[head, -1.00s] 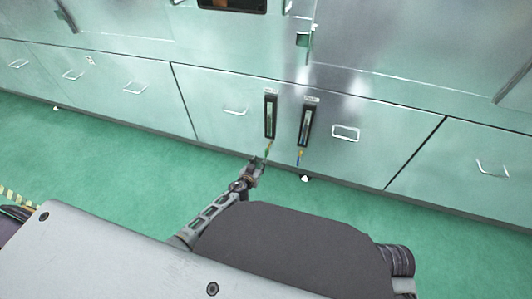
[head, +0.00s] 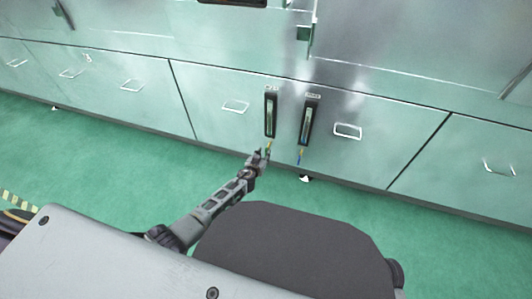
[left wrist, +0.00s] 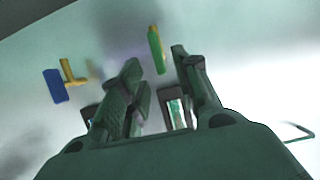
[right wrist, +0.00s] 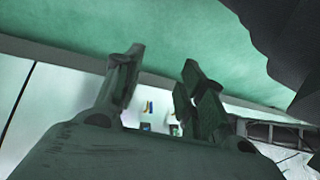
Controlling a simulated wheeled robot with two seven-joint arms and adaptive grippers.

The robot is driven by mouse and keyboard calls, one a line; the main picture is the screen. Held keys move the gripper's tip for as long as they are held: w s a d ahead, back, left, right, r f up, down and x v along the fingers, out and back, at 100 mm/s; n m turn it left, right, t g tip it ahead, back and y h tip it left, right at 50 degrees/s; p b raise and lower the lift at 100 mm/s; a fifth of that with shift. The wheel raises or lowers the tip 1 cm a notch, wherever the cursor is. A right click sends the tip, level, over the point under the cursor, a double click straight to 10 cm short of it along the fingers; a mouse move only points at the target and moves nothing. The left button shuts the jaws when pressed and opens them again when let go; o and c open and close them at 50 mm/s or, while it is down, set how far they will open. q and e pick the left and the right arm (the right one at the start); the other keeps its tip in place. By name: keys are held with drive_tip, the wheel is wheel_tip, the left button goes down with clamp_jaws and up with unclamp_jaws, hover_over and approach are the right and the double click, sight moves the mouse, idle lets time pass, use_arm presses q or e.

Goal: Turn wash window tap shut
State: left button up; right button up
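Two small taps hang below two dark-framed sight gauges on the steel cabinet front. The left one in the head view has a green handle (left wrist: 156,50), with its yellow part (head: 269,145) showing above my gripper. The right one has a blue handle (head: 299,158), also in the left wrist view (left wrist: 55,85) with a yellow stem. Labels above the gauges are too small to read. My left gripper (head: 261,153) is open just below the green-handled tap; in the left wrist view the handle appears between and beyond its fingertips. Contact cannot be told. My right gripper (right wrist: 163,62) is open and empty, away from the taps.
The left gauge (head: 270,113) and right gauge (head: 306,121) stand above the taps. Wire drawer handles, one at left (head: 235,106) and one at right (head: 347,131), stick out beside them. Green floor (head: 110,155) in front is clear.

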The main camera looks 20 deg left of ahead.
sight(266, 151)
use_arm(q)
drive_tip(key=shift+b+x, duration=1.3)
drive_tip(key=shift+x, duration=1.25)
use_arm(e)
drive_tip(key=shift+m+t+y, duration=0.3)
drive_tip(key=shift+t+y, duration=0.1)
drive_tip(key=shift+t, duration=0.2)
drive_tip(key=shift+w+a+f, duration=0.1)
drive_tip(key=shift+a+f, duration=0.05)
drive_tip(key=shift+f, duration=0.8)
drive_tip(key=shift+s+a+f, duration=0.1)
drive_tip(key=shift+a+f, duration=0.1)
drive_tip(key=shift+f, duration=0.7)
drive_tip(key=shift+w+a+f, duration=0.1)
drive_tip(key=shift+a+f, duration=0.05)
drive_tip(key=shift+f, duration=0.8)
use_arm(q)
clamp_jaws()
